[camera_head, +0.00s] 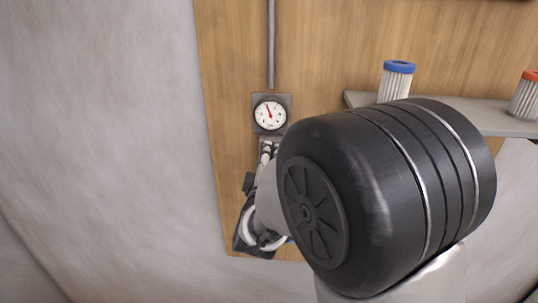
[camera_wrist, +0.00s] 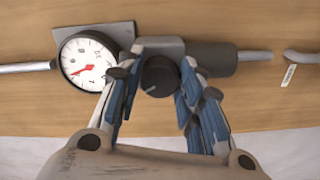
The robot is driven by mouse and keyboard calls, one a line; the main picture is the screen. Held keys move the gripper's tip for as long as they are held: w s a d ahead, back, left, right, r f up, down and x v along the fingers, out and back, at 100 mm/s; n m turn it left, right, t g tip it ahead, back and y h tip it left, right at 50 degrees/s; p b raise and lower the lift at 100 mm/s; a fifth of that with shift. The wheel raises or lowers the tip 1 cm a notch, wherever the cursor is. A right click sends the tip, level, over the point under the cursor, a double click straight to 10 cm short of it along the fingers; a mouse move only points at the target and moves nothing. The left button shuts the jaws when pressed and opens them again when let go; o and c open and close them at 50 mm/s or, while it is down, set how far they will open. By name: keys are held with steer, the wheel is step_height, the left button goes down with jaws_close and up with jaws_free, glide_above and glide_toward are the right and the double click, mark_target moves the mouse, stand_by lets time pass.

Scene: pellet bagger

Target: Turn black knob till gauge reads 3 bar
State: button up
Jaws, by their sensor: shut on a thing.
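The black knob (camera_wrist: 158,76) shows in the wrist view with a small light mark on its face. My gripper (camera_wrist: 160,84) has its blue-padded fingers on either side of it and is shut on it. The round white gauge (camera_wrist: 88,62) is left of the knob, its red needle pointing left and slightly down in that view. In the head view the gauge (camera_head: 269,113) is upright and its red needle points up, slightly left. Its numbers are too small to read. The knob is hidden behind my arm in the head view.
The gauge is on a wooden panel (camera_head: 230,60) with a grey pipe (camera_head: 271,45) above it. A grey shelf (camera_head: 500,120) at right bears a blue-topped filter (camera_head: 396,84) and a red-topped filter (camera_head: 525,98). A dark cylindrical fitting (camera_wrist: 210,59) lies right of the knob.

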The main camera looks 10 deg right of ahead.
steer(key=shift+r+n+p, duration=0.1)
steer(key=shift+n+p, duration=0.35)
steer(key=shift+n, duration=0.95)
steer(key=o, duration=1.1)
steer(key=shift+c, duration=0.2)
steer(key=v, duration=0.7)
steer(key=shift+s, duration=0.25)
steer(key=shift+a, duration=0.1)
